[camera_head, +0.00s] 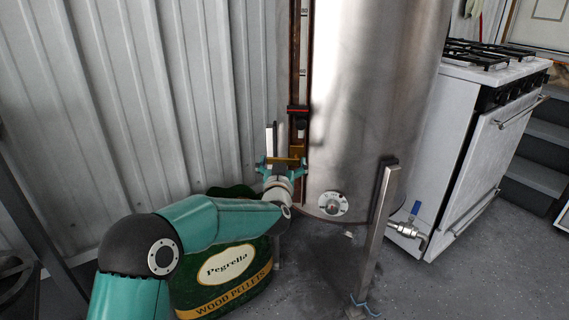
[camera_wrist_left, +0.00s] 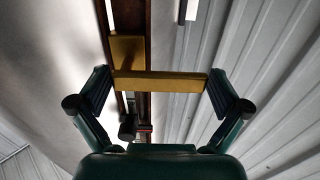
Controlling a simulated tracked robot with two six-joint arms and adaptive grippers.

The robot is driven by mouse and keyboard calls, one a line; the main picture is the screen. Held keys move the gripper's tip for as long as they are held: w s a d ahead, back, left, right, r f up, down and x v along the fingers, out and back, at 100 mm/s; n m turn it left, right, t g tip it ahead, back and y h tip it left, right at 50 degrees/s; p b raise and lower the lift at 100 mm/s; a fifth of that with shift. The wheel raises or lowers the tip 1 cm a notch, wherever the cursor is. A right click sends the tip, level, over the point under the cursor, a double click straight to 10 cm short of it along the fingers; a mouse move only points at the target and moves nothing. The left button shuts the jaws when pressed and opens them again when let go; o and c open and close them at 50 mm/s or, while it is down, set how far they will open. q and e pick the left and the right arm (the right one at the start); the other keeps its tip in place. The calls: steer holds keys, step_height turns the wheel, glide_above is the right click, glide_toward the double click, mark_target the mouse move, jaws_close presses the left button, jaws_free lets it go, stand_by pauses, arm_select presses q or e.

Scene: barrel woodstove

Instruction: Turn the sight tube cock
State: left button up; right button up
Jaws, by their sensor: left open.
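The sight tube cock has a brass body (camera_head: 297,151) low on the brown sight tube channel at the tank's left edge. Its flat brass handle (camera_wrist_left: 160,82) lies crosswise in the left wrist view, with the brass body (camera_wrist_left: 127,50) behind its left part. My left gripper (camera_head: 281,162) is at the cock, with its arm coming in from the lower left. In the left wrist view the gripper (camera_wrist_left: 162,85) is open, its fingers at either end of the handle. I cannot tell whether they touch it. My right gripper is not in view.
A steel tank (camera_head: 375,90) stands just right of the cock, and a corrugated wall (camera_head: 120,90) is behind and left. A black and red marker (camera_head: 298,110) sits above on the tube. A tank leg (camera_head: 378,235) and stove (camera_head: 465,135) stand right.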

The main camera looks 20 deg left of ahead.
arm_select(q)
steer(key=c, duration=1.3)
steer(key=shift+d, duration=0.15)
steer(key=shift+f, duration=0.1)
steer(key=shift+c, duration=0.2)
